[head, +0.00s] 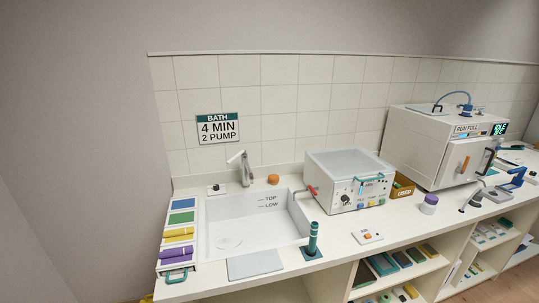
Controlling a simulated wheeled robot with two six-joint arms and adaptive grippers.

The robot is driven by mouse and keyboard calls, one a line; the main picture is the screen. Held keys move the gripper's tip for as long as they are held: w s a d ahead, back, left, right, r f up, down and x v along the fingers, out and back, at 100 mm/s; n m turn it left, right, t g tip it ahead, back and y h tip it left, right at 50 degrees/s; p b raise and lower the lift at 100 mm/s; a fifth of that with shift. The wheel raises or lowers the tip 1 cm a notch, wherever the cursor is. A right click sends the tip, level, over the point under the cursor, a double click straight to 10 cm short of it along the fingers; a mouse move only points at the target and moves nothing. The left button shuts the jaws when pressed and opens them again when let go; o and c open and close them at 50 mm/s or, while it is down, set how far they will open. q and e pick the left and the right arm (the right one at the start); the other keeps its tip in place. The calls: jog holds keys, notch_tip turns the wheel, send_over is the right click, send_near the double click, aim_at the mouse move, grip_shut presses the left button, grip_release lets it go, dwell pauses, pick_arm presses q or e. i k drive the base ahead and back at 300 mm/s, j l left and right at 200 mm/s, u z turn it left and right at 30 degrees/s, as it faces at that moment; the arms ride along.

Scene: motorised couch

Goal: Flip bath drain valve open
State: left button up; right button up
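The bath is a white sink basin (222,207) set into the counter at the left, with TOP and LOW marks on its inner back wall. A grey faucet (245,170) stands behind the basin. Neither of my grippers is in view.
A white box machine (346,182) stands right of the basin. A teal cylinder on a base (312,240) stands at the front right of the basin. A grey pad (255,264) lies along the front edge. A colored rack (178,238) is at left. A large cabinet machine (447,147) stands farther right.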

aim_at(309, 187)
jog(key=i+l, duration=0.15)
jog(key=l, duration=0.3)
jog(key=i+l, duration=0.1)
jog(key=l, duration=0.35)
jog(key=i+l, duration=0.15)
jog(key=l, duration=0.3)
